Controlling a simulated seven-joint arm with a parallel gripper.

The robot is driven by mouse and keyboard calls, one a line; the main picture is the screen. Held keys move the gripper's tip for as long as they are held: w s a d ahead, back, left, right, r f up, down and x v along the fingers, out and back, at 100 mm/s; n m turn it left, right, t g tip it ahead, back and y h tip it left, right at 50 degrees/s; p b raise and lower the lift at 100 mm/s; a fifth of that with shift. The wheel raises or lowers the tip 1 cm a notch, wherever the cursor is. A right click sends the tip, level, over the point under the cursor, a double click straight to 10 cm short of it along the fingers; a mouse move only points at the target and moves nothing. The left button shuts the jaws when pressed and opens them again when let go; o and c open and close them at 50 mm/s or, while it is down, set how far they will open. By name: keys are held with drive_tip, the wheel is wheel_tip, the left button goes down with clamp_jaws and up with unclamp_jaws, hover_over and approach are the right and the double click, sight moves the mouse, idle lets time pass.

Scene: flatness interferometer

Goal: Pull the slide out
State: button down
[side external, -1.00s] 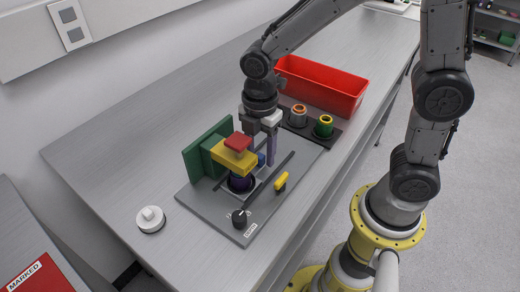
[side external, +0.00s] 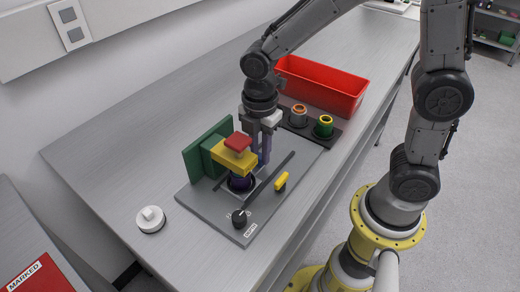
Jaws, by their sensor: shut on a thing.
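The interferometer stands on a grey base plate (side external: 215,205), with a green upright (side external: 202,155), a yellow block (side external: 233,159) with a red top (side external: 238,142), and a dark purple round part (side external: 241,183) below. My gripper (side external: 261,160) points down just right of the yellow block. Its fingers are close together, shut on the small blue piece at the side of the instrument, which I take to be the slide's handle. The fingers hide nearly all of this piece. How far the slide sits in the instrument cannot be seen.
A dark rail (side external: 270,176) and a yellow handle (side external: 281,181) lie right of the instrument, a black knob (side external: 239,218) in front. Behind are a dark holder with orange-topped (side external: 299,116) and green (side external: 323,126) cylinders and a red bin (side external: 322,86). A white round part (side external: 151,219) lies left.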

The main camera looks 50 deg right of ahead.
idle(0.9)
drive_tip(key=d, duration=1.1)
drive_tip(key=shift+d+r, duration=0.1)
drive_tip(key=shift+d, duration=0.15)
drive_tip(key=c, duration=0.7)
unclamp_jaws()
wheel_tip(320, 180, up, 14)
drive_tip(key=shift+f, duration=0.15)
